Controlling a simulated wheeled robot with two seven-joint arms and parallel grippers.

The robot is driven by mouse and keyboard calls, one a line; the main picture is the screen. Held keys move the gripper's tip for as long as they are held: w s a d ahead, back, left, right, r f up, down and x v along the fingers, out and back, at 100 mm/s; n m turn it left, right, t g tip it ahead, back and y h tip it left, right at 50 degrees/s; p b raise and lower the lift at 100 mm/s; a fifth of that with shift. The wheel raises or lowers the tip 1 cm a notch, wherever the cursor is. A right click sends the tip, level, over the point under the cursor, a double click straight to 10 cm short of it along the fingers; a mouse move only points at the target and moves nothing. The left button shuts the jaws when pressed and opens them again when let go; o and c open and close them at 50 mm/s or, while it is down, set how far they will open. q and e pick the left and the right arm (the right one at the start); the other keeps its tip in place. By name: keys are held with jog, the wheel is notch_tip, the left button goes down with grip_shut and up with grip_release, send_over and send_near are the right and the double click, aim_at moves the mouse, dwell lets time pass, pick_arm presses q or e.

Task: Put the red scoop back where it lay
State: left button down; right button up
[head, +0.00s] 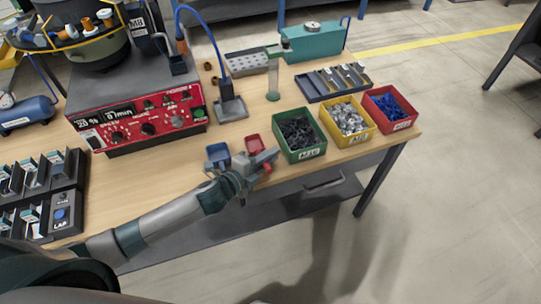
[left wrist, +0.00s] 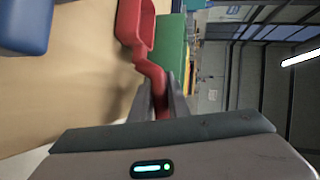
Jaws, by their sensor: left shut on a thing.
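The red scoop (head: 254,143) is at the front edge of the wooden bench, between a blue scoop (head: 217,153) and the green bin. My left gripper (head: 262,161) is shut on its handle. In the left wrist view the red scoop (left wrist: 149,24) points away from me, and its handle runs down between the two fingers of my left gripper (left wrist: 161,100). The blue scoop (left wrist: 24,26) shows there at the upper left, apart from the red one. I cannot tell whether the red scoop touches the bench top. My right gripper is not in view.
A green bin (head: 290,156), a yellow bin (head: 364,132) and a red bin (head: 405,122) stand in a row to the right. A feeder control box (head: 136,124) stands at the left. A black stand (head: 230,108) with a blue cable is behind the scoops.

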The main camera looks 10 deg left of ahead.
pick_arm(q)
jog(key=shift+f, duration=0.1)
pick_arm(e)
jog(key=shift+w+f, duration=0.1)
pick_arm(q)
jog(key=c, duration=1.7)
grip_release()
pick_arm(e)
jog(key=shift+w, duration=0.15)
